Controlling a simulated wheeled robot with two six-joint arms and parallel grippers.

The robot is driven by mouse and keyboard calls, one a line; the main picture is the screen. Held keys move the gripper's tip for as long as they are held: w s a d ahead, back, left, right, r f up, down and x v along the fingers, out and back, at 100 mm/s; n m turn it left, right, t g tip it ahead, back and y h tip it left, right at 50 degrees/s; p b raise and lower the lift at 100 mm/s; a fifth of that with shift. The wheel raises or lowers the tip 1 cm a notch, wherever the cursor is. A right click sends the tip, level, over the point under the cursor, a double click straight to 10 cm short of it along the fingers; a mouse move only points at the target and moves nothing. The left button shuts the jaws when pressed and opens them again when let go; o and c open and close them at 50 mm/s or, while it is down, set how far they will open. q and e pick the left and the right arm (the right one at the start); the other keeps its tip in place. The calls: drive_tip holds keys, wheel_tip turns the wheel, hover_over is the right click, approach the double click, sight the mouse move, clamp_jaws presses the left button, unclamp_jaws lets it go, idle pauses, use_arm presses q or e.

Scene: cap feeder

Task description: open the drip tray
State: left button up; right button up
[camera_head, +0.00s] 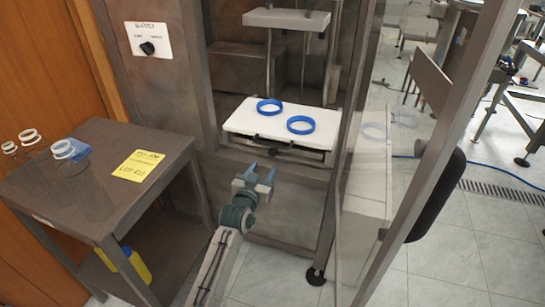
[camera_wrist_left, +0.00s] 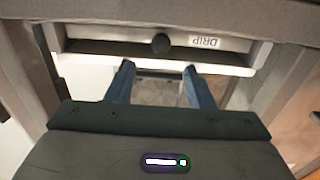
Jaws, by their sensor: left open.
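The drip tray (camera_wrist_left: 110,46) shows in the left wrist view as a pale, shallow front in a slot, with a round dark knob (camera_wrist_left: 161,43) and an upside-down DRIP label (camera_wrist_left: 205,43). It looks pushed in. In the head view its front lies under the white shelf (camera_head: 236,123), with the dark knob (camera_head: 257,137) at its left part. My left gripper (camera_head: 260,171) is open and empty, in front of and below the tray. In the left wrist view its blue fingers (camera_wrist_left: 160,68) stand either side of the knob's line, apart from it. My right gripper is out of view.
Two blue rings (camera_head: 270,106) (camera_head: 301,125) lie on the white shelf. An open clear door (camera_head: 365,190) with a metal frame stands on the right. A side table (camera_head: 110,205) on the left carries white rings and a yellow note (camera_head: 138,165). Tiled floor is free in front.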

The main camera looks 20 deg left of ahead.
sight(272, 153)
use_arm(q)
drive_tip(key=w, duration=0.7)
drive_tip(key=shift+w+f, duration=0.1)
drive_tip(key=shift+w, duration=0.3)
drive_tip(key=shift+c, duration=0.5)
clamp_jaws()
